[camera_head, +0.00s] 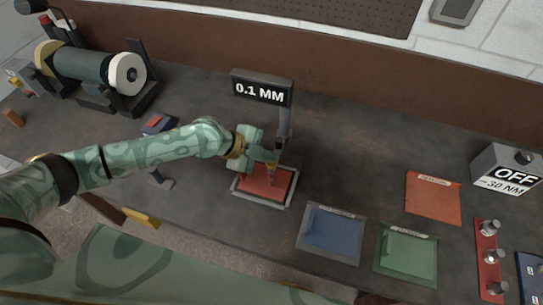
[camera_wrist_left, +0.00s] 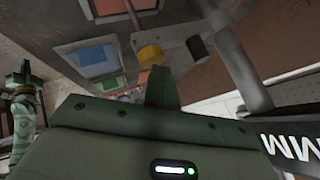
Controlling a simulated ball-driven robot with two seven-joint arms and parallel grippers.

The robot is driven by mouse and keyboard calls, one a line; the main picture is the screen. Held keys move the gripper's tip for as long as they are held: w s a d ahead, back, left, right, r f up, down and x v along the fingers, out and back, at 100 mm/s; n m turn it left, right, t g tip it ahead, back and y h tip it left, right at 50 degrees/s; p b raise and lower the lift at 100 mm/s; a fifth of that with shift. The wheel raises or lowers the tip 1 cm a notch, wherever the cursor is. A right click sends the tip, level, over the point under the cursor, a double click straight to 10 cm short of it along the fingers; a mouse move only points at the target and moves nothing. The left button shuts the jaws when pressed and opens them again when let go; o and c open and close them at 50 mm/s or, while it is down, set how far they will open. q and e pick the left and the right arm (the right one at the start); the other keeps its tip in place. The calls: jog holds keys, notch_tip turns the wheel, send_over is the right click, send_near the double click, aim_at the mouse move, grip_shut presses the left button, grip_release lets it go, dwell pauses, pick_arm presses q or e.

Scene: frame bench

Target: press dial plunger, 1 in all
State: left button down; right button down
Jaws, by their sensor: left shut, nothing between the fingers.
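A gauge stand with a dark sign reading "0.1 MM" (camera_head: 262,90) stands on the bench. A red pad in a grey frame (camera_head: 250,188) lies at its foot. My left gripper (camera_head: 272,160) is over that pad, close to the stand's post, with its fingers shut and empty. In the left wrist view, the shut fingers (camera_wrist_left: 161,87) point at a yellow-brass round end (camera_wrist_left: 151,55) beside a black cylinder, on a grey arm. This may be the plunger; whether the fingers touch it I cannot tell. In the head view the gripper hides most of it.
Blue (camera_head: 332,234), green (camera_head: 407,254) and orange (camera_head: 433,198) mats lie to the right. A box reading "OFF -30 NM" (camera_head: 508,172) stands at the far right, with a red knob rack (camera_head: 489,262) nearby. A motor-like machine (camera_head: 90,72) is at the back left.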

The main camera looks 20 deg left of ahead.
pick_arm(q)
jog(key=shift+r+p, duration=1.4)
jog(key=shift+r, duration=0.25)
notch_tip(320, 180, up, 5)
jog(key=p, duration=0.4)
jog(key=shift+a, duration=0.1)
